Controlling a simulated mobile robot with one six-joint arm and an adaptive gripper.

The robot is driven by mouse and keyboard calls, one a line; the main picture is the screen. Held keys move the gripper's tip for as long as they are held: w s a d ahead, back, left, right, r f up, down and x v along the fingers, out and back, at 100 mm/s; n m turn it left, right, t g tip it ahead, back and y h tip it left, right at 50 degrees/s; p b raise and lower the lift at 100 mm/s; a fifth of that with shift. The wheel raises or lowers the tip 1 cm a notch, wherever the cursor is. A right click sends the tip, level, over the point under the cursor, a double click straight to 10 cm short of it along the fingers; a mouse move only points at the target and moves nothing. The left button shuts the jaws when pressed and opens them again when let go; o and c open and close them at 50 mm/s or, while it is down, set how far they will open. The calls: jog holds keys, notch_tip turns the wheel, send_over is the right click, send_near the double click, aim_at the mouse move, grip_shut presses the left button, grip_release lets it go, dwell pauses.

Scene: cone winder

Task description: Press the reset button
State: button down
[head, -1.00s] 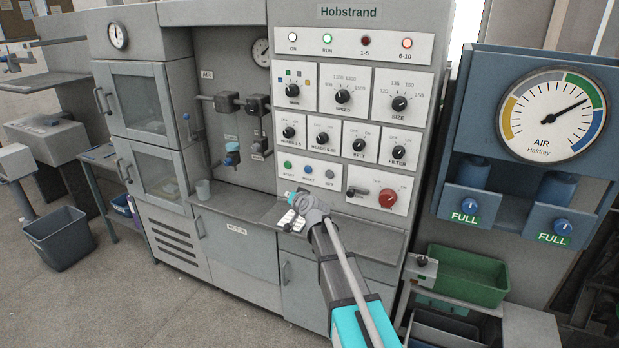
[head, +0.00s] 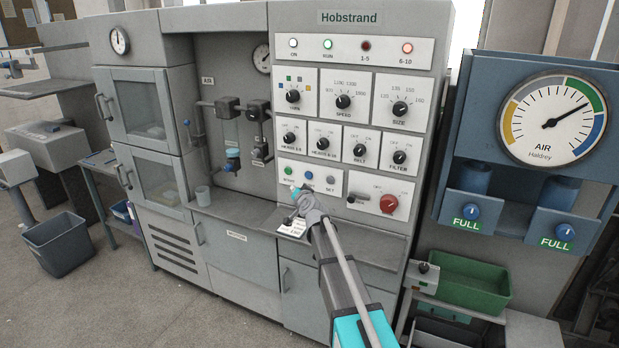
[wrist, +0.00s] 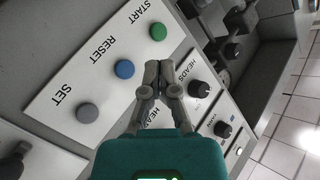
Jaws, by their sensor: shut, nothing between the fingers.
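The reset button is a round blue button on a white panel, between the green start button (wrist: 158,31) and the grey set button (wrist: 88,112). In the wrist view the reset button (wrist: 125,68) is in full sight, its label beside it. In the head view the reset button (head: 308,175) sits just above the tip of my gripper (head: 296,189). My gripper is shut and empty. In the wrist view its fingertips (wrist: 159,66) appear right of the reset button, towards the heads dials. I see no contact with the button.
Dials (head: 323,143) sit in rows above the button panel. A red rotary switch (head: 389,204) is to the right. A grey ledge with a white card (head: 291,227) lies below.

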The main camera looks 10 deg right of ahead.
aim_at(305, 175)
jog(key=shift+w+d, duration=0.8)
jog(key=shift+w, duration=0.25)
jog(key=shift+w+d, duration=0.75)
jog(key=shift+w, duration=0.35)
jog(key=shift+w+d, duration=0.8)
jog(key=shift+w, duration=0.25)
jog(key=shift+w+d, duration=0.5)
jog(key=shift+w, duration=0.25)
dwell(0.4)
dwell(0.3)
jog(key=shift+s+a, duration=0.5)
jog(key=shift+s, duration=0.2)
jog(key=s+a, duration=0.1)
jog(key=s, duration=0.1)
jog(key=s+a, duration=0.2)
dwell(0.8)
dwell(0.5)
